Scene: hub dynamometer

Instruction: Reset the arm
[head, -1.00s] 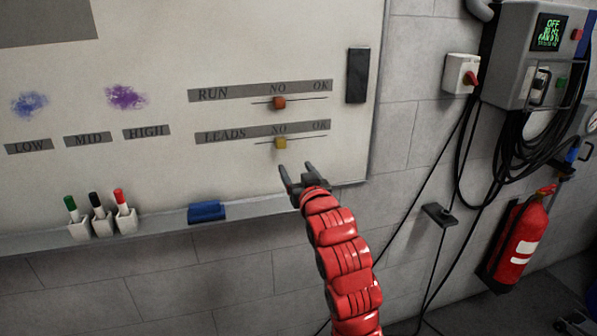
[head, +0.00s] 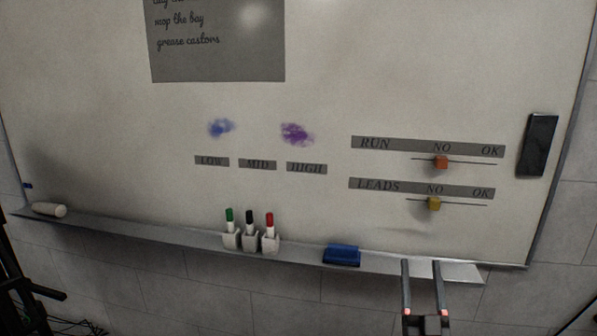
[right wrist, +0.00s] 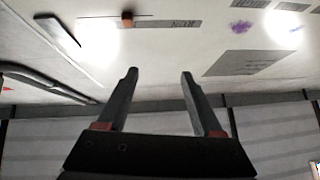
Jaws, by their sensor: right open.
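My right gripper (head: 421,275) is open and empty at the lower right of the head view, in front of the tray ledge below the whiteboard. In the right wrist view its two fingers (right wrist: 158,88) stand apart with nothing between them. The whiteboard (head: 330,105) carries a RUN slider with an orange knob (head: 441,162) and a LEADS slider with a yellow knob (head: 433,203). Both knobs sit under NO. The orange knob also shows in the right wrist view (right wrist: 127,19). My left gripper is not in view.
The ledge (head: 300,255) holds a white roll (head: 49,209), green, black and red markers in cups (head: 250,240) and a blue eraser (head: 341,254). A black bar (head: 537,145) is on the board's right side. Blue (head: 221,128) and purple (head: 296,134) smudges sit above LOW, MID and HIGH.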

